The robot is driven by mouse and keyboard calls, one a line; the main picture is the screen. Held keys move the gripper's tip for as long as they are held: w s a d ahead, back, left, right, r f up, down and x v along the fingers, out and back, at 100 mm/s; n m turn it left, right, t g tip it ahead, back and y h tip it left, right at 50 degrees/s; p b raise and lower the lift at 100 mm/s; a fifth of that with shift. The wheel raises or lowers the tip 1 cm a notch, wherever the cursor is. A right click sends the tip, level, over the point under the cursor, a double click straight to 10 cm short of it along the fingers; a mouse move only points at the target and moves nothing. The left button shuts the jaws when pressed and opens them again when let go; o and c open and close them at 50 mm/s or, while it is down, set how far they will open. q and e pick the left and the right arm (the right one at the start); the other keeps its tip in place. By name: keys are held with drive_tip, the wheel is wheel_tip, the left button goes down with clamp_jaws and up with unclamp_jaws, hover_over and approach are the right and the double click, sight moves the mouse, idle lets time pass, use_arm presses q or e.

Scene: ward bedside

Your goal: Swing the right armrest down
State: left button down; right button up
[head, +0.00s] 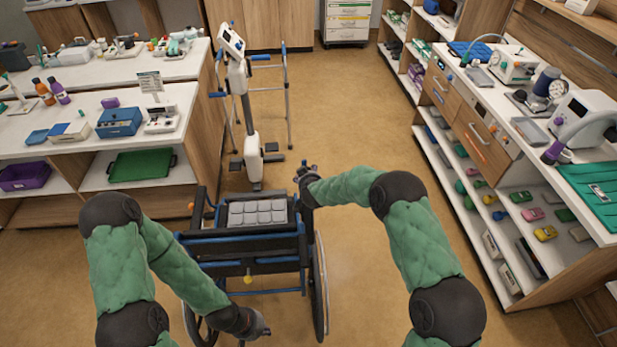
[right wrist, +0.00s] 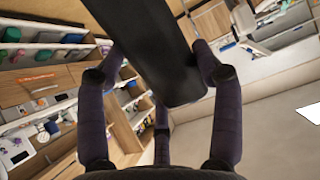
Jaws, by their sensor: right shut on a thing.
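The wheelchair (head: 245,240), with a black and blue frame, stands at the lower middle of the head view. In the right wrist view, the long black pad of the right armrest (right wrist: 150,45) runs between the fingers of my right gripper (right wrist: 160,75), which is shut on it. In the head view my right gripper (head: 304,174) is at the wheelchair's far right side, small and dark, so the armrest's exact tilt is hard to tell. My left gripper (head: 258,330) hangs low by the near side of the wheelchair; its fingers are too small to read.
A grey segmented pad (head: 258,212) shows on the wheelchair. A walking frame (head: 288,100) and a white-topped stand (head: 250,140) are beyond it. Counters with supplies line the left, and a shelf unit (head: 470,190) lines the right. Floor is clear between wheelchair and shelf unit.

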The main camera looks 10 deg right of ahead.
drive_tip(key=shift+f, duration=0.1)
drive_tip(key=o, duration=1.7)
drive_tip(key=v, duration=1.2)
